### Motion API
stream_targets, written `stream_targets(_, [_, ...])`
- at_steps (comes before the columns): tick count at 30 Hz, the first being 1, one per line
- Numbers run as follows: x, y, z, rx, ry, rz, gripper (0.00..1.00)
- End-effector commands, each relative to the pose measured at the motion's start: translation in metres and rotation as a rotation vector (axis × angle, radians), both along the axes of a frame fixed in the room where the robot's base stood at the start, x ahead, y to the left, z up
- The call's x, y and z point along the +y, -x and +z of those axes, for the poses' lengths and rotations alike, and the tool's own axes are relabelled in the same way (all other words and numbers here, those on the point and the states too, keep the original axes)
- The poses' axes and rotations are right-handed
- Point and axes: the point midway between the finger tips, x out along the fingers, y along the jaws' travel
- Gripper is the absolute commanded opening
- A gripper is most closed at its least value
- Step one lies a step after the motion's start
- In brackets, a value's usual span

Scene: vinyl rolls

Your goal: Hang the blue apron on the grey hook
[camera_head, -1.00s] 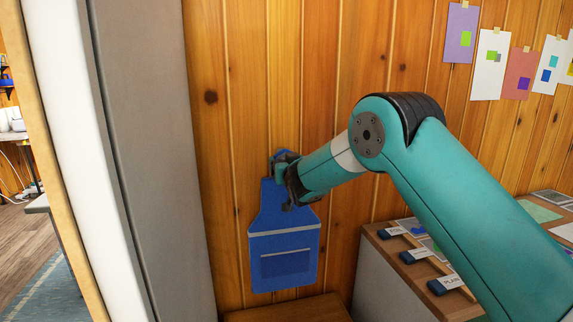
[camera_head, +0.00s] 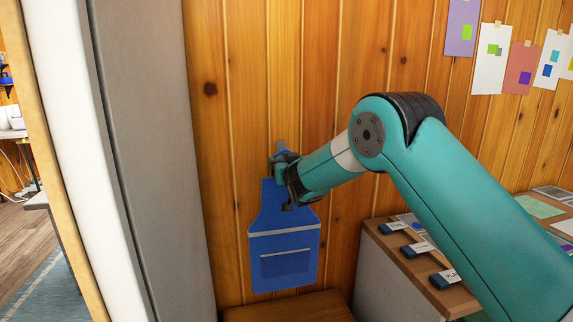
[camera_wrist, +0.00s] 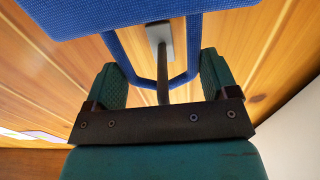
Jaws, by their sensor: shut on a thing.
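The blue apron (camera_head: 285,245) hangs flat, bib upward, below my gripper (camera_head: 289,182) in front of the wood wall. In the wrist view the apron's blue cloth (camera_wrist: 110,12) fills the top. My gripper (camera_wrist: 162,82) is shut on the apron's strap loop (camera_wrist: 122,55), with the fingers on either side of it. The grey hook (camera_wrist: 160,35) has a plate on the wall and a dark rod that shows inside the strap loop. In the head view the top of the hook (camera_head: 280,146) shows just above my gripper; the rest is hidden.
A grey cabinet side (camera_head: 150,150) stands close on the left. A wooden ledge (camera_head: 288,307) lies below the apron. A counter (camera_head: 385,245) with labelled dark-blue items stands on the right. Papers (camera_head: 492,60) hang on the wall at upper right.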

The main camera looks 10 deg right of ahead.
Motion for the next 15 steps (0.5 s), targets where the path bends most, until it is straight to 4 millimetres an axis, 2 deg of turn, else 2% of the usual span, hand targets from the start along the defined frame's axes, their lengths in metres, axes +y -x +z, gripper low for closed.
stream_targets(15, [0.0,-0.0001,-0.0051,-0.002,0.0,0.0,0.23])
